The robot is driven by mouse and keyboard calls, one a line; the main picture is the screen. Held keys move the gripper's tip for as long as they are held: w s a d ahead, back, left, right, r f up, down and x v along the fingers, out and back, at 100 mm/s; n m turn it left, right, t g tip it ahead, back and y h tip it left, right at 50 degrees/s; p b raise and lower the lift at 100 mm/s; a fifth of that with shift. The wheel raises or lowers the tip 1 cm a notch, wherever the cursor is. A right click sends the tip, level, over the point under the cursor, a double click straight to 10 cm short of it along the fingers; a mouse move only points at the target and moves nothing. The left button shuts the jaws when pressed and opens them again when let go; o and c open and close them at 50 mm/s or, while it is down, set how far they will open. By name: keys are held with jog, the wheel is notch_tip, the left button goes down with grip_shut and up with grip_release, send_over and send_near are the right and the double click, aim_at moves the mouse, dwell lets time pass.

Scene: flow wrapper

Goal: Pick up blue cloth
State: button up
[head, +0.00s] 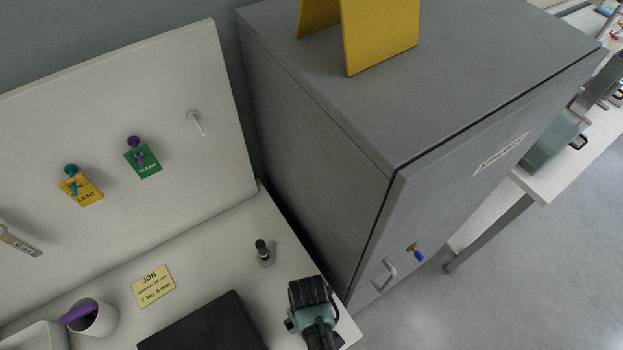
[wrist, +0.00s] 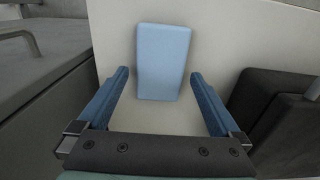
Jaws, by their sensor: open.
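The blue cloth (wrist: 163,62) shows in the wrist view as a light blue, roughly rectangular piece on the pale bench top (wrist: 112,30). It lies ahead of and between the fingers of my gripper (wrist: 159,76). The fingers are open and apart from the cloth on both sides, with nothing held between them. In the head view my arm's end is at the bottom, over the bench's right corner, and I cannot make out the cloth there.
A grey cabinet (head: 330,90) with a door handle and blue-tagged key stands right of the bench. A black box (head: 205,325) lies left of my gripper. A small dark-topped item (head: 263,252), a job card (head: 154,286) and a white cup (head: 98,318) are on the bench.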

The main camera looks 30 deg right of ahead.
jog(key=shift+f, duration=0.4)
jog(key=c, duration=1.4)
jog(key=shift+r, duration=0.1)
notch_tip(320, 180, up, 10)
